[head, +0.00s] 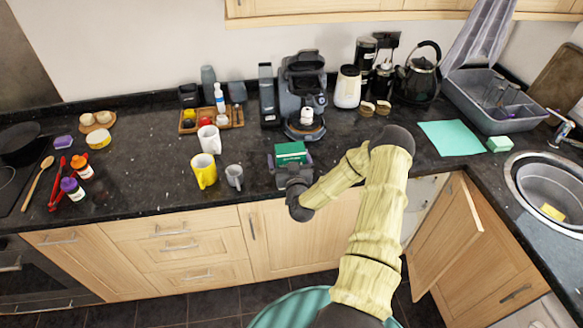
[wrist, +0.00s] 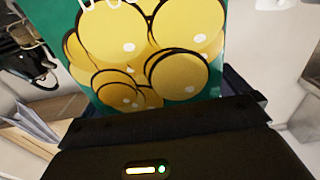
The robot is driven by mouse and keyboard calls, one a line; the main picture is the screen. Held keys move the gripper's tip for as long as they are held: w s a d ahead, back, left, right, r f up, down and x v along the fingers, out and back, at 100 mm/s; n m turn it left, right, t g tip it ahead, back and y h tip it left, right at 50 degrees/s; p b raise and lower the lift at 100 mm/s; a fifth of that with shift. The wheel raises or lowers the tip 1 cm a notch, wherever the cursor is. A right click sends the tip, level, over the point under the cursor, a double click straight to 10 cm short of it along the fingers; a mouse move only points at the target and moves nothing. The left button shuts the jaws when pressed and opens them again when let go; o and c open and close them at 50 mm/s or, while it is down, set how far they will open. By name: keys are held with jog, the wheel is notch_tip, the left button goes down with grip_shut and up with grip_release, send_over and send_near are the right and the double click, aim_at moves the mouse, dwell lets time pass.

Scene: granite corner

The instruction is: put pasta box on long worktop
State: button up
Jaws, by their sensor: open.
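The pasta box (head: 290,150) is green, with yellow round shapes printed on its face. In the head view it is at the front edge of the long worktop (head: 135,170), a dark granite top, right of the mugs. My gripper (head: 291,172) is open at the box, on its near side. The wrist view shows the box (wrist: 150,50) large and close, just past the gripper body. The fingertips and the foot of the box are hidden, so I cannot tell whether the fingers touch it.
A grey mug (head: 234,176), a yellow mug (head: 203,171) and a white mug (head: 209,139) stand left of the box. A coffee machine (head: 302,95) stands behind it. A cupboard door (head: 447,235) hangs open at the right. The worktop's left middle has bare room.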

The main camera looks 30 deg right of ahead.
jog(key=shift+s+a, duration=0.1)
jog(key=shift+s, duration=0.15)
jog(key=b+v, duration=0.4)
jog(key=v, duration=0.7)
jog(key=shift+s+b, duration=0.25)
jog(key=shift+b, duration=0.1)
jog(key=shift+a+r, duration=0.1)
jog(key=shift+r, duration=0.05)
jog(key=a+n+g+y, duration=0.6)
jog(key=a+g, duration=0.1)
jog(key=a, duration=0.2)
jog(key=s+a+r+m+g, duration=0.1)
jog(key=s+a+r+g, duration=0.1)
jog(key=s+r+g, duration=0.2)
jog(key=s+a+r+m+g+h, duration=0.1)
jog(key=s+a+r+g, duration=0.2)
jog(key=s+r, duration=0.3)
jog(key=s, duration=0.5)
jog(key=shift+s+a+m+g, duration=0.2)
jog(key=shift+s+m+g, duration=0.1)
jog(key=shift+m+g, duration=0.1)
